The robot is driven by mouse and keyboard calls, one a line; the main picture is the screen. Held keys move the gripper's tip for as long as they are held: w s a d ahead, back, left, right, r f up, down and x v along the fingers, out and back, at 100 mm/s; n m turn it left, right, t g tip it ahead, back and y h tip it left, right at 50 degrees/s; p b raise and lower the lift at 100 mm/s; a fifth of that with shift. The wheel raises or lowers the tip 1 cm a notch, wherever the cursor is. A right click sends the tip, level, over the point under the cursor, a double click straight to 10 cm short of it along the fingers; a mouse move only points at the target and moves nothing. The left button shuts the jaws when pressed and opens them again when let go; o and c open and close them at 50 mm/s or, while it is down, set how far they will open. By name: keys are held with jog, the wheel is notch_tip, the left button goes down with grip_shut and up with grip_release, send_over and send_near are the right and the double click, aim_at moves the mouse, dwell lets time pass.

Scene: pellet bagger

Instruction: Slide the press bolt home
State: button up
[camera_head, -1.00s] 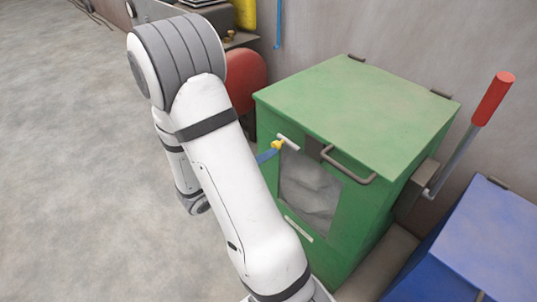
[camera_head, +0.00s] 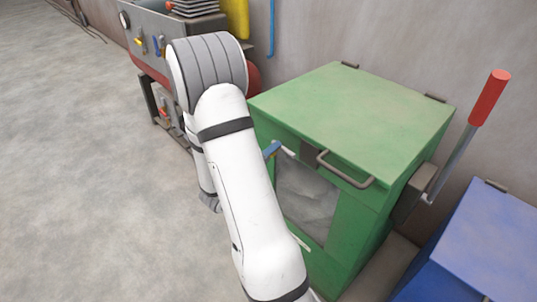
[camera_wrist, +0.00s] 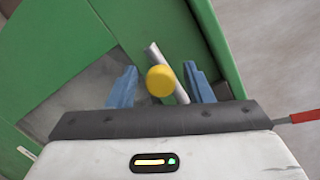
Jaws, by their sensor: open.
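The press is a green box (camera_head: 345,110) with a hinged lid and a window in its front. Its bolt shows in the wrist view as a grey bar with a round yellow knob (camera_wrist: 160,81). My gripper (camera_wrist: 162,87) is open, with its blue fingers on either side of the knob. I cannot tell whether either finger touches it. In the head view my arm hides most of the bolt, and only a blue finger (camera_head: 271,149) of my gripper shows beside the box's front.
A grey handle (camera_head: 345,170) sticks out at the lid's front edge. A lever with a red grip (camera_head: 489,98) stands at the box's right side. A blue box (camera_head: 480,245) stands to the right. Bare floor lies to the left.

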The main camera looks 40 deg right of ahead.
grip_shut()
dwell(0.4)
